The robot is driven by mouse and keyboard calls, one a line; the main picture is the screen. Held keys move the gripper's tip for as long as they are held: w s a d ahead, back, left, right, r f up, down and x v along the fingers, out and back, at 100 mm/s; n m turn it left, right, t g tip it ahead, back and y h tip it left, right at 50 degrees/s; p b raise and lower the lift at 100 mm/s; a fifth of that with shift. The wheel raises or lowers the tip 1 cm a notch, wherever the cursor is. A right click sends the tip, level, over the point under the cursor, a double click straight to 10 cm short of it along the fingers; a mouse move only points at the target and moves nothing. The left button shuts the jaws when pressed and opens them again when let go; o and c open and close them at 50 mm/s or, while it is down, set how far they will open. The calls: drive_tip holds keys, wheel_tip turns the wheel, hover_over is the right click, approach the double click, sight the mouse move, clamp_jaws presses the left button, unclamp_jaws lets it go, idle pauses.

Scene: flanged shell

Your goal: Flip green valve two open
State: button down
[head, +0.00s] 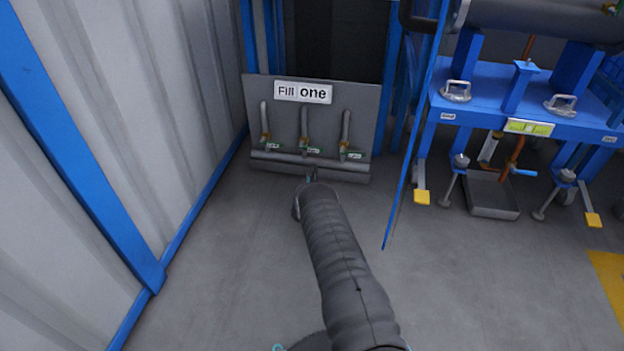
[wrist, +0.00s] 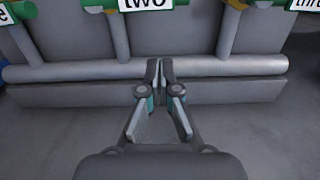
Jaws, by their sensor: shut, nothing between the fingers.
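Green valve two (head: 306,149) is the middle of three small valves on upright pipes in the head view. In the wrist view its green part (wrist: 95,3) and "two" label (wrist: 145,4) show at the top edge, cut off by the frame. Whether its handle is open or closed cannot be told. My gripper (wrist: 160,70) has its fingertips together with nothing between them. It points at the grey horizontal pipe (wrist: 225,66), below valve two. It also shows small in the head view (head: 314,174), in front of the panel's lower pipe. Contact with the pipe cannot be told.
Valve one (head: 266,140) is left and valve three (head: 347,150) right on the grey panel (head: 368,110) with the "Fill one" sign (head: 303,92). A corrugated wall (head: 130,110) stands left. A blue frame (head: 490,90) stands right. The floor (head: 240,260) before the panel is clear.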

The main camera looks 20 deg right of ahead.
drive_tip(key=shift+w+d+r, duration=0.3)
drive_tip(key=shift+w+r, duration=0.1)
drive_tip(key=shift+r, duration=0.25)
drive_tip(key=shift+w+d+r, duration=0.25)
drive_tip(key=shift+w+r, duration=0.2)
drive_tip(key=shift+r, duration=0.25)
drive_tip(key=shift+w+d+r, duration=0.3)
drive_tip(key=shift+w+r, duration=0.1)
drive_tip(key=shift+r, duration=0.25)
